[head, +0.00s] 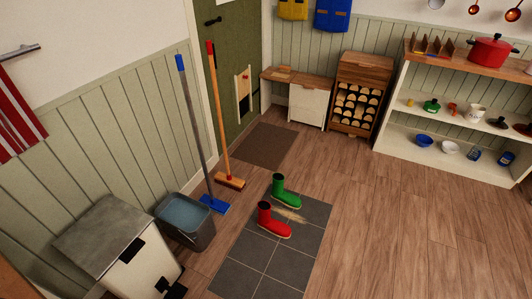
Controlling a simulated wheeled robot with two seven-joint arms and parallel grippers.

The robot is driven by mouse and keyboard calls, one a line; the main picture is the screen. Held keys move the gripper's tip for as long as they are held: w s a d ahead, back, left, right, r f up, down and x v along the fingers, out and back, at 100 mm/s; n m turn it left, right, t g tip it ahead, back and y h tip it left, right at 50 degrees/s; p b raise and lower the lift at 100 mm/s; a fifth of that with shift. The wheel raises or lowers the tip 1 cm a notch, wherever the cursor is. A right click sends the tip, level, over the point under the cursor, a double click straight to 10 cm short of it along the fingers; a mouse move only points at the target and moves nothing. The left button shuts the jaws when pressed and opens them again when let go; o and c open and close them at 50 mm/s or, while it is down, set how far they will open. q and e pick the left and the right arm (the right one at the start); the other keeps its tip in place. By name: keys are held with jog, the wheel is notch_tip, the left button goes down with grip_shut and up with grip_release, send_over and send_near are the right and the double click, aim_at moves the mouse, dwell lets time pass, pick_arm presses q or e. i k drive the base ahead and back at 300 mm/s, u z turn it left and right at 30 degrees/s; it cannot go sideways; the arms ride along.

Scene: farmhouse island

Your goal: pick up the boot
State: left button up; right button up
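A green boot (284,193) stands upright on the dark tiled patch of floor, near its far edge. A red boot (272,222) stands upright on the same tiles, just nearer and a little to the left. Both have their toes toward the right. A small straw-coloured patch (289,215) lies between them. Neither of my grippers shows in the head view.
A mop (195,120) and a broom (218,115) lean by the green door. A grey bucket (186,219) and a metal-topped bin (118,245) stand left of the tiles (255,264). Shelves (455,164) stand at the back right. The wooden floor right of the tiles is clear.

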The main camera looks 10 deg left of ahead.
aim_at(288, 200)
jog(key=u, duration=0.4)
jog(key=i, duration=1.4)
jog(key=u, duration=0.35)
